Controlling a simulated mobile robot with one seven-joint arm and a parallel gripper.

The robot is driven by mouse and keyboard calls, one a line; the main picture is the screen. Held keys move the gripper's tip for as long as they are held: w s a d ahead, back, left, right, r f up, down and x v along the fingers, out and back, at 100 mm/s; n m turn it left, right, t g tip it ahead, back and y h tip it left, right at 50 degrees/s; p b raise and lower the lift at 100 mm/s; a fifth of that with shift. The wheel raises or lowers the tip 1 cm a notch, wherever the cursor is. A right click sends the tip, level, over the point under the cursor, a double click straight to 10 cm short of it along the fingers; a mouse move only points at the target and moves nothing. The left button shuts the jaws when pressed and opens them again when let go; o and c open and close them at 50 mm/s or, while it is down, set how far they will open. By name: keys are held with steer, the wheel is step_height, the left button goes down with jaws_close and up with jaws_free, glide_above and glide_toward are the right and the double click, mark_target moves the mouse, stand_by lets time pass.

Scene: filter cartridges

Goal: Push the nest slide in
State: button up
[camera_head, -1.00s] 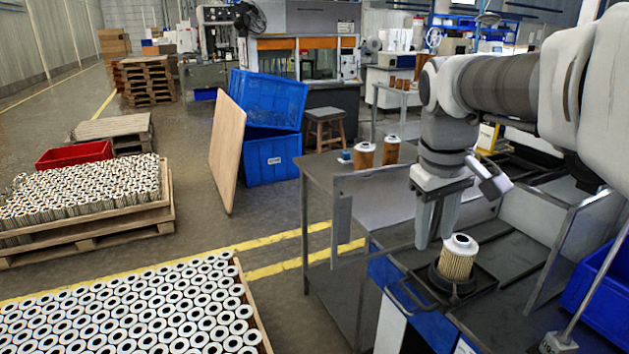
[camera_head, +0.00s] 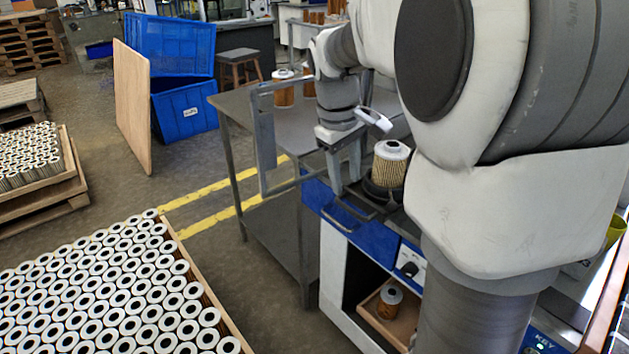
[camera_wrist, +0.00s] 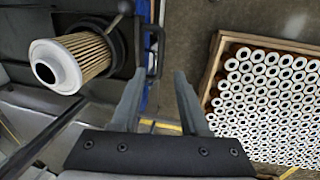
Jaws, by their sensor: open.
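The nest slide is a dark plate with a round nest and a bar handle (camera_head: 350,212) at the front edge of the bench. The handle also shows in the wrist view (camera_wrist: 155,50). A pleated filter cartridge (camera_head: 390,170) with a white cap stands upright in the nest; it shows at upper left in the wrist view (camera_wrist: 78,62). My gripper (camera_head: 346,184) is open and empty, fingers pointing down, left of the cartridge and close to the handle. In the wrist view the fingertips (camera_wrist: 158,82) sit just short of the handle; contact cannot be told.
A clear panel in a grey frame (camera_head: 265,150) stands left of my gripper. Another cartridge (camera_head: 389,300) lies in an open compartment below the bench. A side table (camera_head: 240,104) holds two cartridges. A pallet of many cartridges (camera_head: 110,290) is at lower left. The floor between is clear.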

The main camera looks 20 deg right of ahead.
mark_target(349, 207)
steer(key=f, duration=0.2)
steer(key=f+b, duration=0.1)
steer(key=f, duration=0.1)
steer(key=d+f+b, duration=0.1)
steer(key=f, duration=0.1)
steer(key=shift+w+f, duration=0.2)
steer(key=shift+f, duration=0.1)
jaws_close()
stand_by(1.1)
